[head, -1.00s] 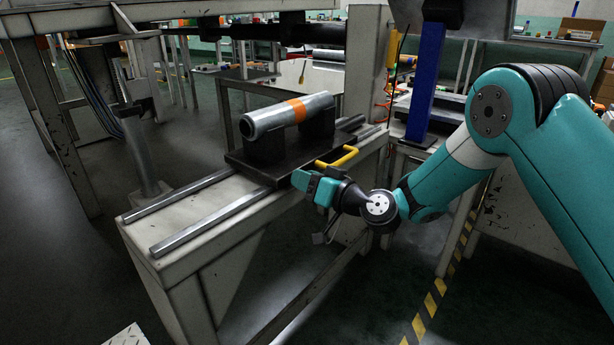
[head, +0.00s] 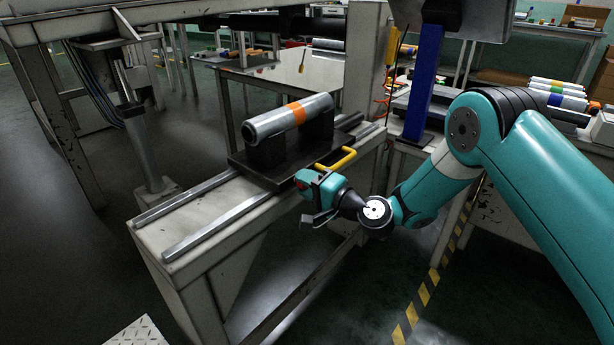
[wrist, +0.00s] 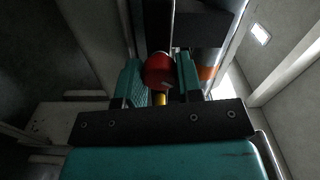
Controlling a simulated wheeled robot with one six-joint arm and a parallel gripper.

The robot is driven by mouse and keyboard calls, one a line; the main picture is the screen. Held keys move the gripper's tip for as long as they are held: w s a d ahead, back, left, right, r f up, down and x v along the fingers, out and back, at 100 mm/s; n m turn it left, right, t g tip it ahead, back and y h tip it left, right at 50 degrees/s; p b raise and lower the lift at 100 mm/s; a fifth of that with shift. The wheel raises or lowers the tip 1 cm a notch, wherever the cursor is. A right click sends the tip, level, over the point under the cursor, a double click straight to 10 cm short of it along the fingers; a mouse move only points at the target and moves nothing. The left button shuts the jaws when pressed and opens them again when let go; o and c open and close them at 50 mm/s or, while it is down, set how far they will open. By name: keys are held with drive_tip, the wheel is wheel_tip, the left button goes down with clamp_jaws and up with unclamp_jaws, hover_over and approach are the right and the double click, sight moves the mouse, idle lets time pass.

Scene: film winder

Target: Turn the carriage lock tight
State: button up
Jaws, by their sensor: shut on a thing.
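The carriage (head: 240,160) is a dark plate on two metal rails, with dark cradles bearing a wrapped grey roll (head: 288,119) with an orange band. The carriage lock shows as a red knob (wrist: 159,72) between the teal fingers of my gripper (wrist: 160,84) in the wrist view. My gripper (head: 302,181) is shut on this knob at the near side of the carriage. In the head view the fingers hide most of the knob. How tight the lock is cannot be told.
A yellow handle (head: 337,158) stands out from the carriage just above my gripper. The pale bench (head: 190,235) carries the rails (head: 215,225), bare at their near end. A blue post (head: 425,85) stands behind at the right. Open floor lies in front.

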drive_tip(key=m+p, duration=0.3)
drive_tip(key=m, duration=0.2)
drive_tip(key=shift+d+f+m, duration=0.1)
drive_tip(key=shift+m, duration=0.2)
idle(0.5)
drive_tip(key=o, duration=0.9)
drive_tip(key=shift+b+v, duration=8.7)
drive_tip(key=shift+b, duration=1.2)
